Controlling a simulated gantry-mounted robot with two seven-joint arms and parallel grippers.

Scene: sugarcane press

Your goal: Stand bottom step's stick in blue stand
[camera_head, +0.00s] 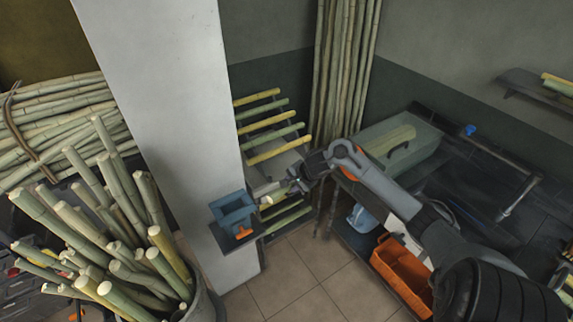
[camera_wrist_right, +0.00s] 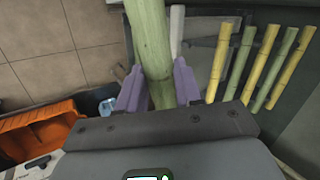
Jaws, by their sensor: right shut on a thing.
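My right gripper (camera_head: 302,180) is shut on a green cane stick (camera_wrist_right: 150,40). In the right wrist view the stick runs between the two purple fingers (camera_wrist_right: 158,88) and out past the top edge. In the head view the pale end of this stick (camera_head: 268,200) points left, towards the blue stand (camera_head: 233,210). The blue stand is an open box on a small dark shelf beside the white pillar, left of my gripper. The stick is tilted and outside the stand. My left gripper is not in view.
Several yellow and green sticks lie on the stepped rack (camera_head: 262,142) behind. A large bin of canes (camera_head: 195,308) fills the lower left. The white pillar (camera_head: 180,100) stands behind the stand. An orange crate (camera_head: 402,270) sits low on the right. The tiled floor (camera_head: 300,285) is clear.

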